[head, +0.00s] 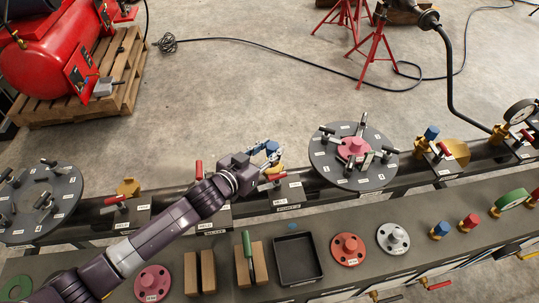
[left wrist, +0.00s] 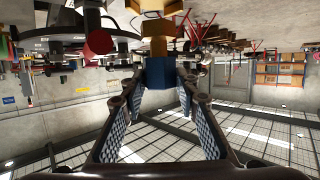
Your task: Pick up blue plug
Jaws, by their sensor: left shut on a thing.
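My left gripper (head: 266,152) reaches over the pipe from the left and is shut on the blue plug (head: 271,148), one finger on either side. The left wrist view shows the blue plug (left wrist: 160,73) between the fingertips of my left gripper (left wrist: 158,80), with brass-coloured parts (left wrist: 157,28) directly beyond it. In the head view a brass fitting (head: 274,171) shows just below the plug; whether the two are apart is unclear. A second blue plug (head: 432,133) is on a brass fitting further right, and a third blue plug (head: 440,229) stands on the bench. My right gripper is not in view.
A grey round flange (head: 330,172) with clamps is right of the gripper. Red valve handles (head: 199,170) stand along the pipe. The near bench holds a dark tray (head: 298,260), wooden blocks (head: 191,273), a pink flange (head: 153,283), an orange flange (head: 348,249) and a red plug (head: 469,222).

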